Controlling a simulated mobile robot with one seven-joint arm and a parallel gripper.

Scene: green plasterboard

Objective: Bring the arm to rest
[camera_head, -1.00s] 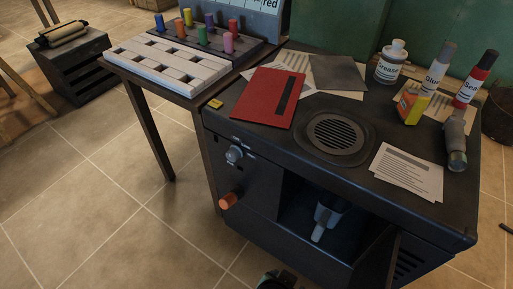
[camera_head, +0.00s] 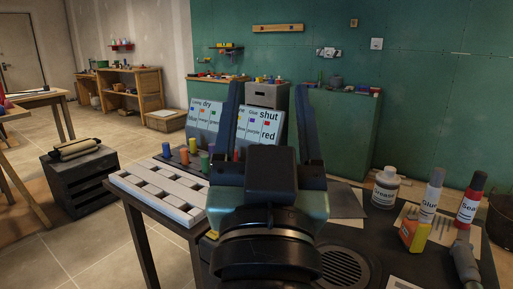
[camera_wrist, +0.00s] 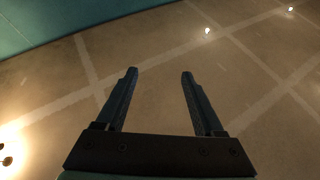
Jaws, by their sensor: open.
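My gripper (camera_head: 270,120) is raised in front of my body camera, over the dark workbench (camera_head: 405,262). Its two fingers point up and stand wide apart, with nothing between them. In the wrist view my gripper (camera_wrist: 158,72) is also open and empty, facing a plain brown surface with pale lines and a teal strip at the upper left.
Bottles labelled Grease (camera_head: 385,190), Glue (camera_head: 432,192) and Sea... (camera_head: 470,200) stand on the bench at right. A white slotted block (camera_head: 160,192) and coloured pegs (camera_head: 183,156) are at left. A green wall (camera_head: 440,90) stands behind. The floor at left is partly clear.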

